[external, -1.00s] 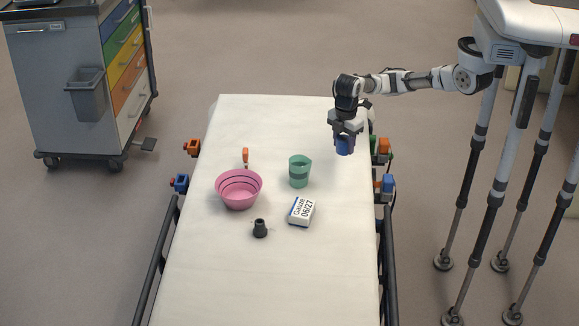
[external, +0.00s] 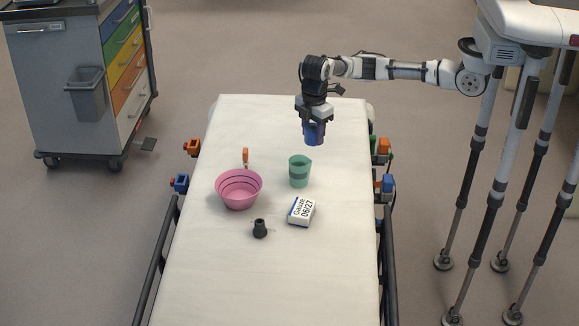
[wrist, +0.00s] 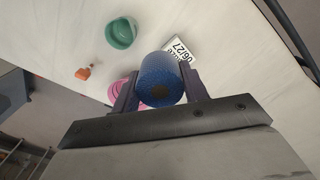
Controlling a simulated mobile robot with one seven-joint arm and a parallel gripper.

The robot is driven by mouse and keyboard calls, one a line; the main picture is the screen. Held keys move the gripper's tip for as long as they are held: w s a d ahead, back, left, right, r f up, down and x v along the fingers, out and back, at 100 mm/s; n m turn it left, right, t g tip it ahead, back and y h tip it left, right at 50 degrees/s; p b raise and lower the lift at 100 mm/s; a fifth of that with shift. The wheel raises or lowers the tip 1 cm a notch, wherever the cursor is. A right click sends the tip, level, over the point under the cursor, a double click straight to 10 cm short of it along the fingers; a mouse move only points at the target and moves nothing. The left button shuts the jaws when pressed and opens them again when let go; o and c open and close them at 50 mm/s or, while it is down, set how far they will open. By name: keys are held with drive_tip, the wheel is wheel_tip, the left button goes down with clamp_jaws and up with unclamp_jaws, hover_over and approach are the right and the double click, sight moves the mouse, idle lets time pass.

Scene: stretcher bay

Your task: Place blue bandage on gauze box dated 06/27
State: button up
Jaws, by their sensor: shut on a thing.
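The blue bandage (external: 314,134) is a roll held upright, well above the stretcher in the external view. My gripper (external: 314,118) is shut on it. In the wrist view the bandage (wrist: 162,80) sits between the two dark fingers of my gripper (wrist: 160,90). The gauze box (external: 302,211), white with a blue edge and marked 06/27, lies on the stretcher, nearer the camera than my gripper. In the wrist view the gauze box (wrist: 181,52) shows beyond the bandage, partly hidden by it.
A green cup (external: 300,171) stands between my gripper and the box in the external view. A pink bowl (external: 239,189), a dark small cone-like object (external: 260,229) and an orange-handled item (external: 245,158) lie left. The stretcher's front (external: 265,285) is clear.

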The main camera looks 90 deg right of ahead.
drive_tip(key=r, duration=0.2)
hover_over(302, 207)
wheel_tip(302, 207, down, 20)
drive_tip(key=shift+f+p, duration=0.2)
drive_tip(key=shift+p, duration=0.7)
drive_tip(key=shift+f, duration=0.2)
drive_tip(key=o, duration=1)
drive_tip(key=shift+r, duration=0.2)
